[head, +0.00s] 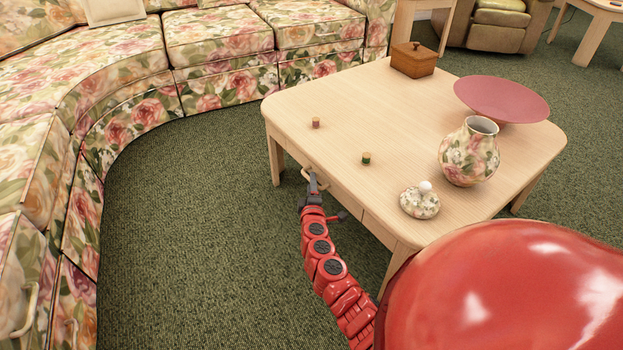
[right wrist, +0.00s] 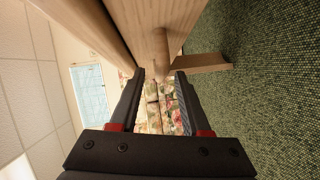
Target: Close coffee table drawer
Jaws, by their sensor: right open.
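The light wood coffee table (head: 385,125) stands in the middle of the head view. Its drawer front (head: 345,195) is on the long side facing lower left, with a wooden handle (head: 305,174) near the far end. The drawer looks close to flush with the table side; I cannot tell any small gap. My right gripper (head: 313,182) is at the handle. In the right wrist view my right gripper (right wrist: 160,74) is open, with the handle (right wrist: 161,45) just beyond and between the fingertips; contact is unclear. My left gripper is out of view.
On the tabletop are a wooden box (head: 413,62), a pink bowl (head: 500,98), a floral vase (head: 469,155), its lid (head: 420,203) and two small spools (head: 366,159). A floral sofa (head: 110,90) curves along the left. Green carpet between is clear.

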